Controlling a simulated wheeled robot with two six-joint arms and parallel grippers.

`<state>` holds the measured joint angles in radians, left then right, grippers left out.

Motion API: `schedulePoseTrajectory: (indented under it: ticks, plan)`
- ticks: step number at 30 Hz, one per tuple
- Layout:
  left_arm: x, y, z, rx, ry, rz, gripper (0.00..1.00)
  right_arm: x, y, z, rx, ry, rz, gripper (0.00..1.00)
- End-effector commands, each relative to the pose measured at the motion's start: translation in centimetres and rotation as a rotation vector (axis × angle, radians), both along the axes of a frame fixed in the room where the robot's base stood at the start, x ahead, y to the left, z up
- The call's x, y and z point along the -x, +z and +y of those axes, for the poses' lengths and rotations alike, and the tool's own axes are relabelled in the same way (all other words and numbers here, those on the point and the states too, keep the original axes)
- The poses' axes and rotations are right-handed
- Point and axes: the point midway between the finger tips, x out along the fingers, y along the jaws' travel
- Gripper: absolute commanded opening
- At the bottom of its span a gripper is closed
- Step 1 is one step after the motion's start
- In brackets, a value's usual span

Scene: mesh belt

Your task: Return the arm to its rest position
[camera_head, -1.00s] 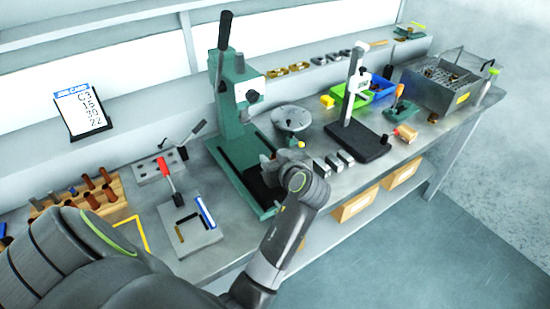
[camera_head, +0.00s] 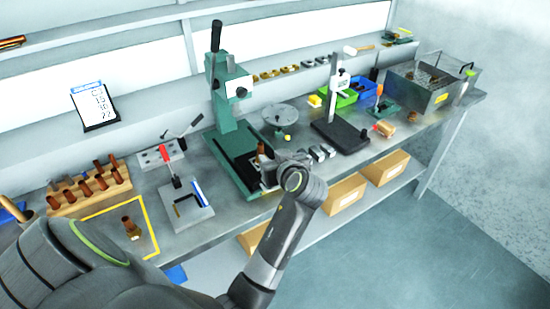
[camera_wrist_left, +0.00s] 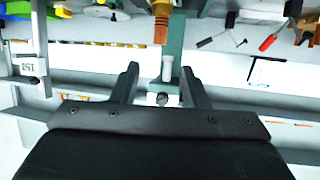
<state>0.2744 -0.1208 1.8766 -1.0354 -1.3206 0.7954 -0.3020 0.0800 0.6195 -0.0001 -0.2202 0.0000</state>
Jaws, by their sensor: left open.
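My left gripper (camera_head: 266,172) is at the front right edge of the green arbor press (camera_head: 228,105), low over its base. Its fingers are partly hidden by my wrist in the head view. In the left wrist view the two dark fingers (camera_wrist_left: 161,85) stand apart with nothing gripped. The press's ram (camera_wrist_left: 167,66) shows beyond and between them. A copper-brown piece (camera_head: 261,148) stands on the press base just beyond the gripper. It also shows in the left wrist view (camera_wrist_left: 161,22), apart from the fingers. My right gripper is not in view.
To the left are a red-handled toggle fixture (camera_head: 188,208), a wooden peg rack (camera_head: 90,190) and a yellow-framed area with a brown piece (camera_head: 131,228). To the right are metal blocks, a black-based height stand (camera_head: 340,132), bins and a wire-mesh basket (camera_head: 432,85).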

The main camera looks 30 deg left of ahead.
Motion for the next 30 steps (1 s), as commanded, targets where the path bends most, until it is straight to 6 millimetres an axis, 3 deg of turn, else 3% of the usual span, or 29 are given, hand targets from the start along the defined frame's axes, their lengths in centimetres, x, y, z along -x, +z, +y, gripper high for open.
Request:
schedulePoseTrajectory:
  ticks: [3, 8, 13, 17, 21, 24, 30]
  plan:
    - [0.0, 0.0, 0.0, 0.0, 0.0, 0.0, 0.41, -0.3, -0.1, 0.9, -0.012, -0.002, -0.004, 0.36]
    - [0.1, -0.1, 0.0, 0.001, -0.001, 0.003, 0.41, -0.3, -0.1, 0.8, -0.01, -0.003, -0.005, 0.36]
    - [2.7, -3.0, 1.0, 0.032, -0.031, 0.094, 0.41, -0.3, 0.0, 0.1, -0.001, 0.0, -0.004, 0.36]
    - [7.7, -7.2, 2.2, 0.087, -0.108, 0.25, 0.41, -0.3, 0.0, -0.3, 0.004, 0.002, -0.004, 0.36]
    - [14.1, -11.0, 2.5, 0.152, -0.237, 0.432, 0.41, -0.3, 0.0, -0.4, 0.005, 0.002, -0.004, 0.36]
    - [18.5, -12.7, 2.0, 0.192, -0.344, 0.546, 0.41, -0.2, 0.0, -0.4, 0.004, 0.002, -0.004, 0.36]
    - [25.0, -14.0, 0.6, 0.249, -0.529, 0.699, 0.41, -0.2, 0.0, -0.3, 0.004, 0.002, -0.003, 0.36]
